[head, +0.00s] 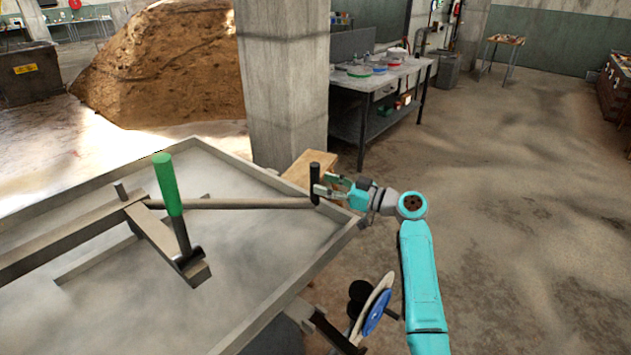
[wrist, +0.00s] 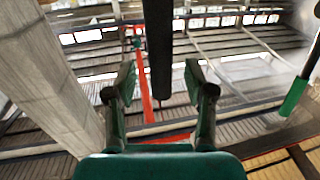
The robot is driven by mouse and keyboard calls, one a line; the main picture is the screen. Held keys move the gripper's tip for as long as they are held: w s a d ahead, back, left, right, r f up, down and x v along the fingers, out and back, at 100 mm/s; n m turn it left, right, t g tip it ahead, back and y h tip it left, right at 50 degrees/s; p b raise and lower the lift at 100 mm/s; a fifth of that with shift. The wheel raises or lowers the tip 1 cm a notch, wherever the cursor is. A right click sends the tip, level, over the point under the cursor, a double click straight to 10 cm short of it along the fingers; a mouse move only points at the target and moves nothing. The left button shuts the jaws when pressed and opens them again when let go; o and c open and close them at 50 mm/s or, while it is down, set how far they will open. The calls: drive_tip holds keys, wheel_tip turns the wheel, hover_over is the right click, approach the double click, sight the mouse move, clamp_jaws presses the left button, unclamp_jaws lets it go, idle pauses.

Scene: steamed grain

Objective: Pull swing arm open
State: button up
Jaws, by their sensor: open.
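The swing arm (head: 235,204) is a long pale bar lying across a shallow grey tray. An upright black handle (head: 315,181) stands at its right end, above the tray's right corner. My gripper (head: 321,186) is at this handle, coming from the right, with its fingers level with the handle. In the wrist view the gripper (wrist: 162,85) is open, and the dark handle (wrist: 160,48) lies between the two fingers in the picture, with a gap on both sides. Whether it is fully between the fingertips in depth I cannot tell.
The grey tray (head: 340,238) has raised rims. A concrete pillar (head: 286,85) stands behind. A blue-and-white wheel (head: 376,311) is below. Floor at right is clear.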

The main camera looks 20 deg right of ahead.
sight(315, 181)
drive_tip(key=shift+x, duration=1.85)
clamp_jaws()
